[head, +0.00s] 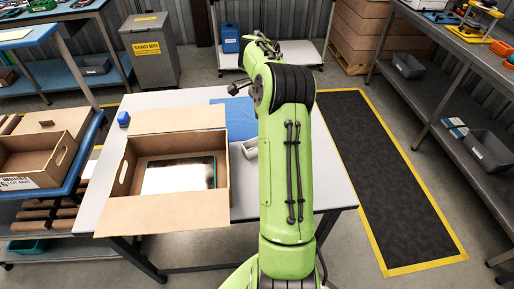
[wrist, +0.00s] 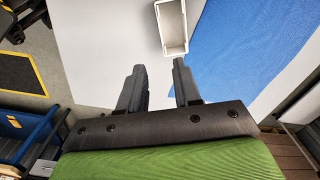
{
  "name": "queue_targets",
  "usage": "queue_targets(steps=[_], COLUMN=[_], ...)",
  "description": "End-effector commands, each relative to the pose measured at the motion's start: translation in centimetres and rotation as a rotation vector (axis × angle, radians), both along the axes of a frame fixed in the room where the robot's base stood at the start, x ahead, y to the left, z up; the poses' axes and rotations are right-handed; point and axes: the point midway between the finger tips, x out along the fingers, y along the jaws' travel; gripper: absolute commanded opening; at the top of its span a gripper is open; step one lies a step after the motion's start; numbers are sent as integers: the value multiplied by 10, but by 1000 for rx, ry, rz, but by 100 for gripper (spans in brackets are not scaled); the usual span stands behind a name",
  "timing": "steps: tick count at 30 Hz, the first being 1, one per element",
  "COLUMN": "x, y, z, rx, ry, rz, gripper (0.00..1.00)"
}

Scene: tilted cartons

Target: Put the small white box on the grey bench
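The small white box (wrist: 172,28) is open-topped and sits on the pale table just beyond my fingertips in the wrist view, beside a blue cloth. In the head view the white box (head: 250,148) is mostly hidden behind my green arm. My gripper (wrist: 160,84) is open, its two dark fingers apart with nothing between them. A grey bench (head: 440,75) with a lower shelf runs along the right side in the head view.
An open carton (head: 125,170) with a tablet-like item inside takes up the left of the pale table (head: 180,98). The blue cloth (head: 232,115) lies behind the white box. A black floor mat (head: 375,170) lies between table and bench. Small bins stand on the bench's shelf.

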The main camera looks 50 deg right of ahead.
Motion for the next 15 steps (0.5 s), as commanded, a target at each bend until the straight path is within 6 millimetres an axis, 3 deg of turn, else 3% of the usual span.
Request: queue_targets(steps=[9, 15], x=[0, 1], y=[2, 3], z=[-81, -105], rx=[3, 0], ry=[2, 1], rz=[6, 9], gripper=[33, 33])
